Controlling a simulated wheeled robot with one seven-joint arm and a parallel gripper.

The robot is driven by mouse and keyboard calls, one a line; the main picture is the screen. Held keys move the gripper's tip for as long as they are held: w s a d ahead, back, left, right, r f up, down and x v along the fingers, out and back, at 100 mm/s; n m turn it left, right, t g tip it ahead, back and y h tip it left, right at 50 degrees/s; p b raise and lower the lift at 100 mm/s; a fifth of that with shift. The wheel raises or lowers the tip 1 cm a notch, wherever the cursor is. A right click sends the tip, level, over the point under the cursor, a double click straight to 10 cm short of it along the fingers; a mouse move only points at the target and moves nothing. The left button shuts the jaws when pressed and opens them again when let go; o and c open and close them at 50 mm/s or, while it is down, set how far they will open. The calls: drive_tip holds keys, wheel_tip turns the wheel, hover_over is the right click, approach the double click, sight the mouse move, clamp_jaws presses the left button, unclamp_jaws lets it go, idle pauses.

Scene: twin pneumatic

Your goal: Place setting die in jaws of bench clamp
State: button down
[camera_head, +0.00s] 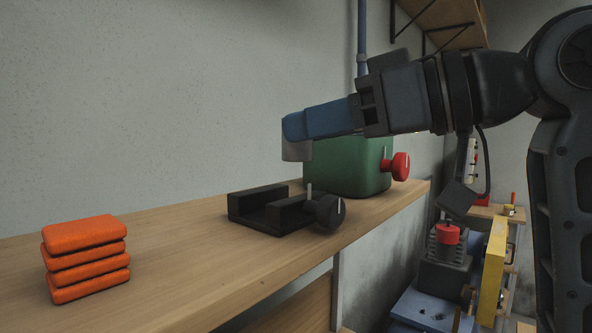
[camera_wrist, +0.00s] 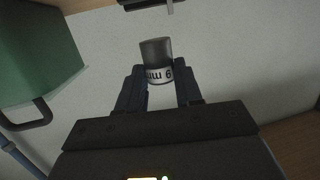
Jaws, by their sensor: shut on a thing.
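The setting die (camera_head: 297,151) is a short grey cylinder at the tip of my gripper (camera_head: 293,127). In the wrist view the die (camera_wrist: 157,52) shows a dark upper part and a white label band with dark lettering, between the two blue fingers of my gripper (camera_wrist: 160,78). The gripper is shut on it. The black bench clamp (camera_head: 275,209) sits on the wooden shelf, with a channel between its jaws and a round black knob at its right end. In the head view the die hangs above and slightly right of the clamp, apart from it.
A green box (camera_head: 348,166) with a red knob (camera_head: 401,166) stands just behind the clamp. It also shows in the wrist view (camera_wrist: 38,50). Several stacked orange blocks (camera_head: 86,258) lie at the left of the shelf (camera_head: 190,265). The shelf between them and the clamp is clear.

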sight(298, 196)
drive_tip(key=shift+a+f, duration=0.4)
drive_tip(key=shift+a, duration=0.2)
drive_tip(key=shift+a+f, duration=0.35)
drive_tip(key=shift+a, duration=0.25)
drive_tip(key=shift+s+f+p, duration=0.1)
drive_tip(key=shift+f+p, duration=0.2)
drive_tip(key=shift+f, duration=1.85)
drive_tip(key=c, duration=0.8)
unclamp_jaws()
drive_tip(key=shift+o, duration=0.2)
drive_tip(key=shift+r, duration=0.1)
